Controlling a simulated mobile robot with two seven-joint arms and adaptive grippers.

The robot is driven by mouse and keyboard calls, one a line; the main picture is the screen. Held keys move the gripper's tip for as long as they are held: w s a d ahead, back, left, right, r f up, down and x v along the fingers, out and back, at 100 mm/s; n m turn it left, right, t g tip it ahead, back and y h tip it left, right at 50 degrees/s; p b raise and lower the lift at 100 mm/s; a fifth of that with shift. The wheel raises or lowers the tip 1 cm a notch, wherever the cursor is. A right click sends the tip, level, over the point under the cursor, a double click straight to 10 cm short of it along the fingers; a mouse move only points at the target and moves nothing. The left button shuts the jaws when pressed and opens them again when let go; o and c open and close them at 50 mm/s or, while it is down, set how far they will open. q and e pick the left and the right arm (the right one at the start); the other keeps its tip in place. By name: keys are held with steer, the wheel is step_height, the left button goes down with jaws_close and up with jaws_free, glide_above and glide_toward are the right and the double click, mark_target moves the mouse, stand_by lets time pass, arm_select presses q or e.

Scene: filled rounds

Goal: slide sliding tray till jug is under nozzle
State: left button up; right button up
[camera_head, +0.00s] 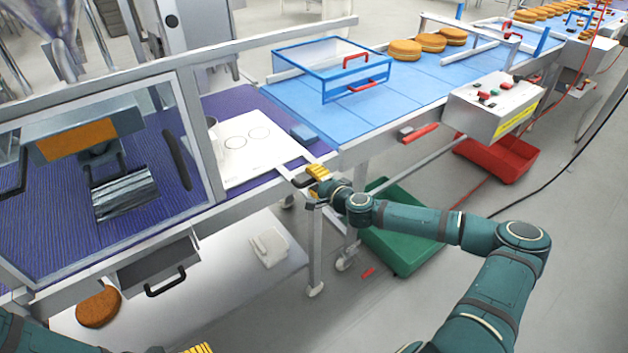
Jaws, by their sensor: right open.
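The white sliding tray (262,165) lies flat on the purple belt, right of the clear guard frame. It bears two round outlines. A pale shape at its left edge may be the jug, but white on white I cannot tell it clearly. A metal filling head (95,150) sits behind the guard at the left; its nozzle tip is not clear. My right gripper (312,178), with yellow fingertips, is open at the tray's near right corner, close to a pale bar there; contact is unclear. My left gripper (197,349) shows only yellow finger parts at the bottom edge.
A blue-framed guard with red handle (362,87) stands over the blue belt. Round cakes (404,50) lie farther along. A control box (495,105) is at the right. Green (405,240) and red (497,157) crates stand on the floor. The guard's post stands left of the tray.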

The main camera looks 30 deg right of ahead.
steer(key=shift+w, duration=0.1)
jaws_close()
steer(key=shift+a, duration=0.15)
